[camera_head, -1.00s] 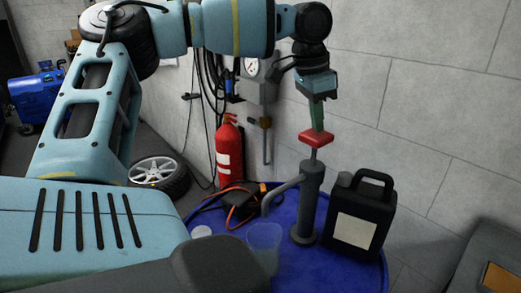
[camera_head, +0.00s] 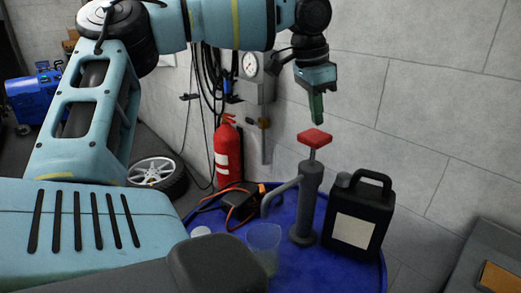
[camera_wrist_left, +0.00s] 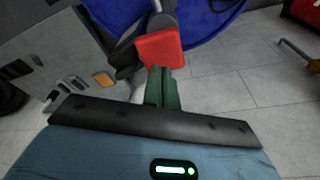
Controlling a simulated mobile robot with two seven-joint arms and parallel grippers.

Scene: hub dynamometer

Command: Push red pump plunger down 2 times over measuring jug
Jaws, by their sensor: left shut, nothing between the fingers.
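The pump (camera_head: 307,205) stands upright on the blue round table (camera_head: 318,272). Its red plunger (camera_head: 315,138) sits on top with a bit of rod showing below it. It also shows in the left wrist view (camera_wrist_left: 160,48). The pump's bent spout hangs over the clear measuring jug (camera_head: 264,243), whose lower part is hidden behind my own arm. My left gripper (camera_head: 317,119), with green fingers, is shut and empty, pointing down just above the plunger with a small gap. It also shows in the left wrist view (camera_wrist_left: 163,84). My right gripper is not in view.
A black canister (camera_head: 359,215) with a pale label stands close to the right of the pump. An orange and black device with cable (camera_head: 240,202) lies behind the jug. A red fire extinguisher (camera_head: 228,150) and a gauge (camera_head: 250,65) are at the wall behind.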

